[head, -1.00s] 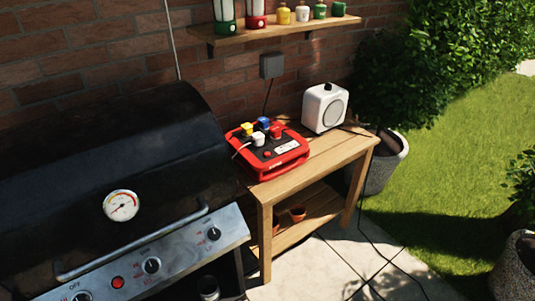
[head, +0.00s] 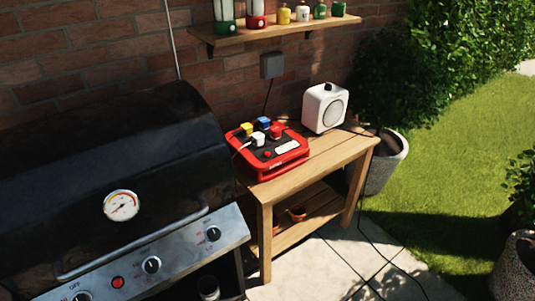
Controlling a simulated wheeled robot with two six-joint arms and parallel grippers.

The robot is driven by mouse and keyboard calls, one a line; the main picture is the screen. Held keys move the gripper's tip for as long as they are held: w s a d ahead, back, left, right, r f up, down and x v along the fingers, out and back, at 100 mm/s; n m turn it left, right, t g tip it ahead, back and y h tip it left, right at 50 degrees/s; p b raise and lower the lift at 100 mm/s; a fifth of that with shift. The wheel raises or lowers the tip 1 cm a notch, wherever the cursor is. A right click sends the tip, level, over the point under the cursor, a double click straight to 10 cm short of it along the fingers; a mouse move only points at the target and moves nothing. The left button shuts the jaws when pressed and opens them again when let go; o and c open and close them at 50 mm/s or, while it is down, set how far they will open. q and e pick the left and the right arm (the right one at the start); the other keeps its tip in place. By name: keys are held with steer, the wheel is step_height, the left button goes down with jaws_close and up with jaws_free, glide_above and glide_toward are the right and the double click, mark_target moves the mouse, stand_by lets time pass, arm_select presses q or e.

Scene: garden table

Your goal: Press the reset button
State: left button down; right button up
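A red and black power box (head: 290,160) sits on the wooden side table, with several coloured plugs in its top: yellow, blue, white and red. Neither of my grippers is in view.
A black grill (head: 120,165) with a steel knob panel and a red button (head: 118,282) stands left of the wooden table (head: 325,158). A white speaker (head: 324,108) stands behind right on the table. A shelf (head: 285,32) hangs above. The table's front right is clear.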

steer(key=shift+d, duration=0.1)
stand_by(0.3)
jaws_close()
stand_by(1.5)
